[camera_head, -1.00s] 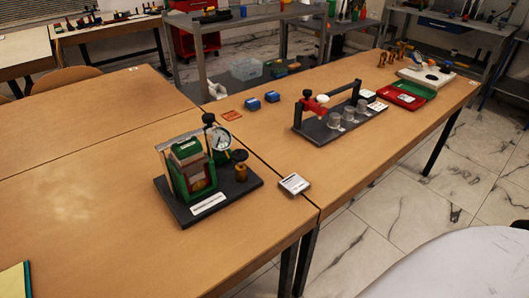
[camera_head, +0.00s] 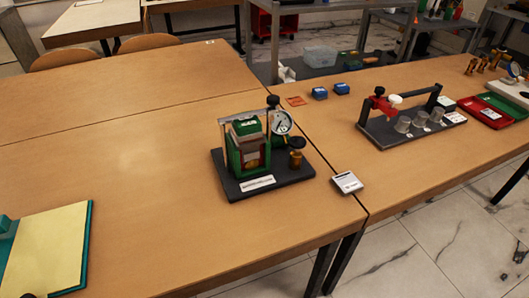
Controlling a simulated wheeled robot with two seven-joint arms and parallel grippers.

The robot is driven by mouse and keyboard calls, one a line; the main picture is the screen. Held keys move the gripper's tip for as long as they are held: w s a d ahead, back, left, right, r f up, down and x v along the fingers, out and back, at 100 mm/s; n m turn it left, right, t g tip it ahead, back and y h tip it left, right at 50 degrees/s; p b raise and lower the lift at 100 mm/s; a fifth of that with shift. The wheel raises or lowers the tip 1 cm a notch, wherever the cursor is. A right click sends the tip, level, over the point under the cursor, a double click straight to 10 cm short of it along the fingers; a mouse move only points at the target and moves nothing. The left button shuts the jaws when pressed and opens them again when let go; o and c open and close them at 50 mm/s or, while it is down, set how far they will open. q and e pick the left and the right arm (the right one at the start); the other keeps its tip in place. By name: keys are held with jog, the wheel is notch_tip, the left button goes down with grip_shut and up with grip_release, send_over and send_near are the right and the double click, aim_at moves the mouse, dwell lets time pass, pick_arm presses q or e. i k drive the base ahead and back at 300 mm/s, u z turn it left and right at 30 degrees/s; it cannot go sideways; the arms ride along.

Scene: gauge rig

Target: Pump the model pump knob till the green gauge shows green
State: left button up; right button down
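The model pump rig stands on a dark base plate (camera_head: 285,186) on the wooden table. It has a green block housing (camera_head: 247,148) under a metal frame, and a round white-faced gauge (camera_head: 281,122) with a dark needle. The dial's colour zones are too small to read. A black knob (camera_head: 273,101) sits at the top, beside the gauge. A second dark knob (camera_head: 297,142) sits on a brass post (camera_head: 296,159) at the right of the plate. I cannot tell which knob is the pump knob.
A small white-topped box (camera_head: 347,182) lies right of the rig near the table edge. A second rig with a red clamp (camera_head: 383,104) and glass jars stands further right. A yellow pad on a teal board (camera_head: 46,252) lies at front left. The table left of the rig is clear.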

aim_at(296, 142)
jog(key=u, duration=1.8)
jog(key=k, duration=0.8)
jog(key=z, duration=1.1)
jog(key=i, duration=0.5)
jog(key=z, duration=0.05)
